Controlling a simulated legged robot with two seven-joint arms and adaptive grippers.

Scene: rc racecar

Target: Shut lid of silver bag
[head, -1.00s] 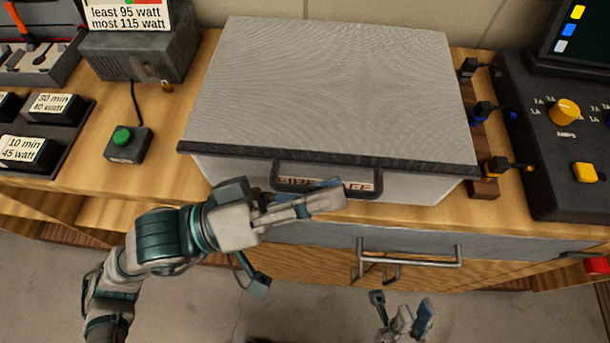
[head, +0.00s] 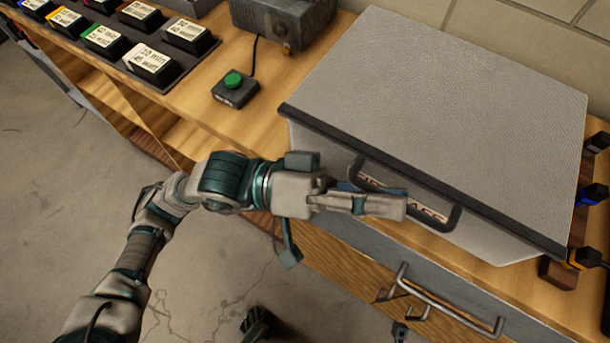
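The silver bag (head: 450,110) is a box-like case on the wooden bench, at the right of the head view. Its large grey lid lies flat on top, with a dark edge strip along the front. A dark handle (head: 450,212) is on its front face, with a partly covered label behind it. My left gripper (head: 382,206) is in front of this face and overlaps the handle's left part. Its fingers point right; I cannot tell whether they touch the bag or how far they are spread.
A green button box (head: 235,88) and a grey device (head: 283,20) stand left of the bag. A rack of labelled blocks (head: 150,65) is at upper left. Coloured clips (head: 585,258) stand at the right edge. A metal drawer handle (head: 440,300) is below the bag.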

